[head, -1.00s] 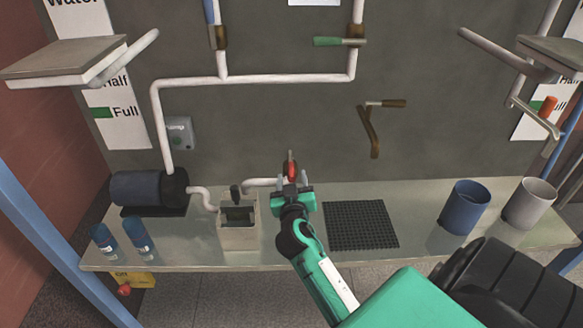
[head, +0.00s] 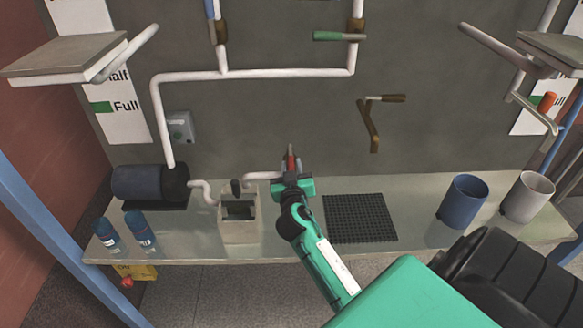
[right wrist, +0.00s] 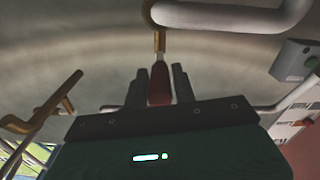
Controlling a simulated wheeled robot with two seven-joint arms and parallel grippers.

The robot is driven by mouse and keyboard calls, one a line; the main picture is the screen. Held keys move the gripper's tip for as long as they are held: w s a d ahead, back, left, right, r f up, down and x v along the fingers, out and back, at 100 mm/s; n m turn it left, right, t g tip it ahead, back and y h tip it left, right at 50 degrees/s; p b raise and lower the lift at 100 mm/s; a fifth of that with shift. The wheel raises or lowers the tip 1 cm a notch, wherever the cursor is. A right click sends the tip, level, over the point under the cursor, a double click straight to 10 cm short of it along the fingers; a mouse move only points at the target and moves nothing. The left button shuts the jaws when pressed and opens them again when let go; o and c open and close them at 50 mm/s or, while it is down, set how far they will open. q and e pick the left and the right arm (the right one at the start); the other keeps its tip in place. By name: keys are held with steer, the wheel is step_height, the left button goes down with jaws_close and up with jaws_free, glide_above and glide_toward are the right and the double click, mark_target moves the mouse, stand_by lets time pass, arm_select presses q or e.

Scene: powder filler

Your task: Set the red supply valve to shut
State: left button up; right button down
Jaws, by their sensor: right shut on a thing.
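The red supply valve handle (head: 291,163) is near the back of the bench, close to the white pipe end. It points up from behind my right gripper in the head view. In the right wrist view the red handle (right wrist: 159,84) lies between the two dark fingers, with its brass stem running up to a white pipe. My right gripper (head: 290,171) is shut on this handle; it also shows in the right wrist view (right wrist: 160,88). The gripper hides the valve's lower part in the head view. My left gripper is not in view.
A pale box (head: 239,226) with a dark opening stands just left of my right gripper. A black grid mat (head: 360,218) lies to the right. Blue (head: 463,200) and grey (head: 528,197) cups stand farther right. A green-handled valve (head: 338,37) is on the pipe above.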

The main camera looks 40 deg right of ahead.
steer(key=shift+s+d+y, duration=0.1)
steer(key=shift+y, duration=0.2)
steer(key=w+d+n+g+y+b, duration=0.1)
steer(key=d+n+g+y+b, duration=0.1)
steer(key=d+n+y+b, duration=0.4)
steer(key=w+d+n+g+y+b, duration=0.1)
steer(key=d+n+y+b, duration=0.5)
steer(key=n+y, duration=0.6)
steer(key=g+y, duration=0.1)
steer(key=y, duration=0.5)
steer(key=shift+d+y, duration=0.15)
steer(key=shift+y, duration=0.25)
steer(key=shift+w, duration=0.1)
